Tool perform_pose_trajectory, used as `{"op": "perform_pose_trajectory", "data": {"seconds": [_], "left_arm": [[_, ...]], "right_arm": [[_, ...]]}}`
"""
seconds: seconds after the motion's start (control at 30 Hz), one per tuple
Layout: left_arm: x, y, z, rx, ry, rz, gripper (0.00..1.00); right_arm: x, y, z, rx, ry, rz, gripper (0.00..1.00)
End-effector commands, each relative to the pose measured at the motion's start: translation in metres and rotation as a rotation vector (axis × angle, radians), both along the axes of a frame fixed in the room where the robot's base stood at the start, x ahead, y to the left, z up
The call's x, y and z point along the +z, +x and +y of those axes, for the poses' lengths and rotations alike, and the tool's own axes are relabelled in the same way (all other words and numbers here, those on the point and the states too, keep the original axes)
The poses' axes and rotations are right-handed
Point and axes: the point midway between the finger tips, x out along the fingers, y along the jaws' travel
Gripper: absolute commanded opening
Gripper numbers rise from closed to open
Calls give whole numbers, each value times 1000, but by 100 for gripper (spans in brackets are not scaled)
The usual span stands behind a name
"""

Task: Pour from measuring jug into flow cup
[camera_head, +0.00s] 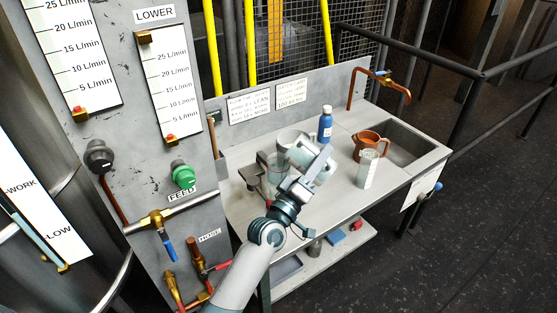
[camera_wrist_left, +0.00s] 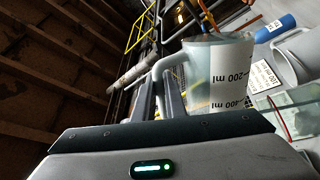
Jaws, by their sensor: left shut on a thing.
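My left gripper (camera_head: 315,165) is shut on the handle of the clear measuring jug (camera_head: 325,170), above the bench. The jug looks tilted in the head view, partly hidden behind my gripper. In the left wrist view the measuring jug (camera_wrist_left: 220,75) shows its white scale with 200 ml and 400 ml marks, and its handle runs down between my fingers. Left of the jug a dark stand (camera_head: 250,176) with a clear greenish vessel (camera_head: 276,172) stands on the bench. I cannot clearly make out the flow cup there. Whether liquid is flowing is too small to tell. My right gripper is not in view.
A white pot (camera_head: 288,138) and a blue bottle (camera_head: 325,124) stand behind the jug. A brown jug (camera_head: 371,143) and a clear marked cylinder (camera_head: 367,170) stand to the right, beside the sink (camera_head: 405,146). The grey gauge panel (camera_head: 125,130) rises at the left. The front right benchtop is clear.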

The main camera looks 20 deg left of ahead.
Motion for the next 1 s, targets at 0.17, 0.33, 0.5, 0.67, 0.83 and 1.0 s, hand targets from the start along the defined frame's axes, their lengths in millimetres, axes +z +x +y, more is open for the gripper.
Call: {"op": "perform_pose_trajectory", "data": {"seconds": [0.17,0.33,0.5,0.67,0.83,1.0], "left_arm": [[4,0,1,0,-14,-3,0],[5,0,1,-1,-24,-3,0],[6,0,2,-2,-34,-4,0],[7,1,3,-3,-42,-4,0],[8,1,3,-3,-50,-4,0],[9,1,4,-4,-58,-4,0]], "right_arm": [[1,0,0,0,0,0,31],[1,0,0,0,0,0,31],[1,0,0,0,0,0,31],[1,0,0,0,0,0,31],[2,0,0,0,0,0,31],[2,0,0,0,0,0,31]]}}
